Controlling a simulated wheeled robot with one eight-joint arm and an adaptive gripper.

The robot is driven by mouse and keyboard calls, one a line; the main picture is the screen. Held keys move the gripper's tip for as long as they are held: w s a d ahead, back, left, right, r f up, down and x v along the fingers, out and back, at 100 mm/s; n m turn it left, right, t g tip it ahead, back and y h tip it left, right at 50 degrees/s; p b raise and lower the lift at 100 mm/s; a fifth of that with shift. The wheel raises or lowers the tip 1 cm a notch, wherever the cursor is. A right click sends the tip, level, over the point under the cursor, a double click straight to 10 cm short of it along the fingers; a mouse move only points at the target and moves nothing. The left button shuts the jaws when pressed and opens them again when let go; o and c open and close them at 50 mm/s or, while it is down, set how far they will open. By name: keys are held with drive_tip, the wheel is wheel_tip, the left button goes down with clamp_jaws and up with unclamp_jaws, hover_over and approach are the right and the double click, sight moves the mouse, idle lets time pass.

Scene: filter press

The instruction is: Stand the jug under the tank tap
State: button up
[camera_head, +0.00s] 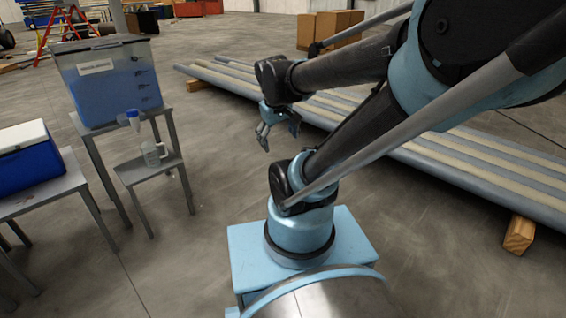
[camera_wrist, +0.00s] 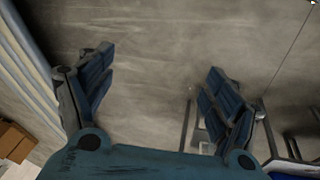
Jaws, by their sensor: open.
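The clear jug (camera_head: 153,154) stands upright on a small low grey stand (camera_head: 134,172). The tank (camera_head: 112,84) is clear-sided, holds blue liquid and sits on a taller grey stand. Its tap (camera_head: 133,118) is on the front, low down. In the head view the jug is below the tap and a little to its right. My gripper (camera_head: 278,129) is open and empty, in the air well to the right of the jug. In the wrist view my gripper (camera_wrist: 160,72) has its fingers spread over bare floor; I cannot make out the jug there.
A blue cooler with a white lid (camera_head: 28,162) sits on a grey table at the left edge. Long pipes (camera_head: 450,158) lie on wooden blocks at the right. Cardboard boxes (camera_head: 328,27) stand at the back. The floor between my base and the small stand is clear.

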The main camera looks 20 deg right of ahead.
drive_tip(key=s+f+m+g+y, duration=0.1)
drive_tip(key=s+f+m, duration=0.2)
drive_tip(key=s, duration=0.5)
drive_tip(key=shift+s+a+f+y, duration=0.2)
drive_tip(key=shift+a+f+y, duration=0.1)
drive_tip(key=shift+f, duration=0.3)
drive_tip(key=shift+w+f, duration=0.2)
drive_tip(key=shift+w, duration=0.15)
drive_tip(key=shift+o, duration=0.4)
